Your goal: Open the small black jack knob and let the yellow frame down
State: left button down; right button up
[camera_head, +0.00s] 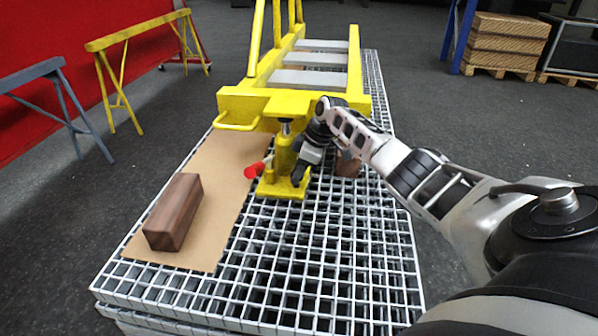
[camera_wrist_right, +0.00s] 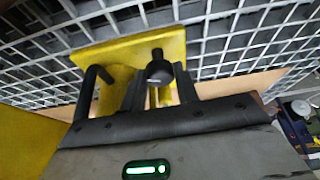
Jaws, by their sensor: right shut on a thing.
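The yellow frame (camera_head: 237,104) lies lengthwise over the grating, its near crossbeam above the yellow jack (camera_head: 284,157). The jack stands upright on its square yellow base (camera_head: 282,189), with its ram (camera_head: 286,126) under the crossbeam. A red-tipped part (camera_head: 255,171) sticks out at its left. My right gripper (camera_head: 299,173) is low at the jack's right side. In the right wrist view, the small black knob (camera_wrist_right: 159,70) sits between the fingers of this gripper (camera_wrist_right: 158,88), which is shut on it. The yellow base (camera_wrist_right: 120,52) shows behind. My left gripper is not in view.
A dark brown block (camera_head: 173,212) lies on a cardboard sheet (camera_head: 205,253) at left. Another brown block (camera_head: 347,164) sits right of the jack, partly behind my arm. The front of the grating (camera_head: 330,290) is clear. A yellow trestle (camera_head: 125,90) stands beyond, at left.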

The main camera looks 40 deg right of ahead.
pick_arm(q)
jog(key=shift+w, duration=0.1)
pick_arm(e)
jog(key=o, duration=0.9)
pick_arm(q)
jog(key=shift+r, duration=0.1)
pick_arm(e)
jog(key=shift+o, duration=0.2)
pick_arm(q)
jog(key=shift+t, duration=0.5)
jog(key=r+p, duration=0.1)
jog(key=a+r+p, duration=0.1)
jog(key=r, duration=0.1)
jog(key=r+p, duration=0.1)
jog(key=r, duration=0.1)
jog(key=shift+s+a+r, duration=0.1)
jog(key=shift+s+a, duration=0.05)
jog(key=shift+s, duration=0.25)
pick_arm(e)
jog(key=v, duration=1.6)
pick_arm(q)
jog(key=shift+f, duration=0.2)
pick_arm(e)
jog(key=shift+w+a, duration=0.1)
